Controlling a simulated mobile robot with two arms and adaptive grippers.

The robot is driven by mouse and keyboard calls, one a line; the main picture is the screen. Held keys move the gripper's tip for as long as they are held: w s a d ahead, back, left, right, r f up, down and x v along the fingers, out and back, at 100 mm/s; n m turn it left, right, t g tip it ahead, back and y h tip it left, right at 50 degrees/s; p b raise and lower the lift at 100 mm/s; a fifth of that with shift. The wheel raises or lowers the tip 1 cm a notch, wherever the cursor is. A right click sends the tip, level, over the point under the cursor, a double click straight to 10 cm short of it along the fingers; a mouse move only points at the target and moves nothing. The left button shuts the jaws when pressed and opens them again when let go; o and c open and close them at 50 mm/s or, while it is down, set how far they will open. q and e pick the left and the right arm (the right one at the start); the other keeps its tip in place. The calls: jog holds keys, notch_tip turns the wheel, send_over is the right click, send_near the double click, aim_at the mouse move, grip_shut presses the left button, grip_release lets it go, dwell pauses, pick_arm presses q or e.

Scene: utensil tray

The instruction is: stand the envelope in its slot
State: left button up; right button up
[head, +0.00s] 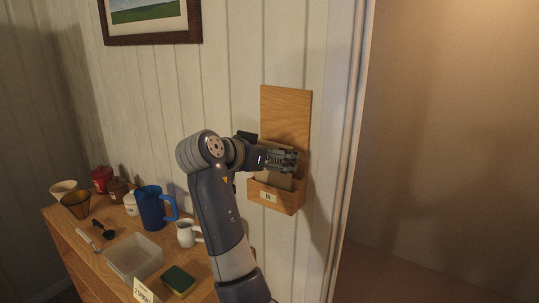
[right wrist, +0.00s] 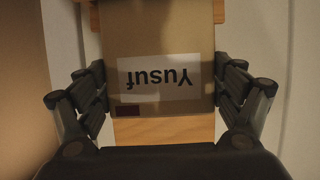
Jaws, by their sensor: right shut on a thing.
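The envelope (right wrist: 160,40) is brown with a white label reading "Yusuf", upside down in the right wrist view, and a dark red mark near one corner. My right gripper (head: 283,160) is shut on it, with fingers at both side edges. In the head view the gripper is in front of a wooden wall rack (head: 287,108). Below the gripper is the rack's lower pocket (head: 285,200), with a small pale label. The gripper and arm hide much of the envelope and rack in the head view. I cannot tell whether its lower edge is inside a pocket. My left gripper is not in view.
A wooden cabinet (head: 85,255) at lower left holds a blue pitcher (head: 151,208), a white mug (head: 186,234), a clear bin (head: 133,257), a dark green sponge (head: 178,280) and several canisters. A door frame (head: 346,150) stands just right of the rack.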

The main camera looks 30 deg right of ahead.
jog(key=shift+f+b, duration=0.5)
jog(key=shift+f, duration=0.4)
jog(key=o, duration=1.5)
jog(key=shift+c, duration=0.2)
jog(key=v, duration=0.8)
jog(key=shift+d, duration=0.1)
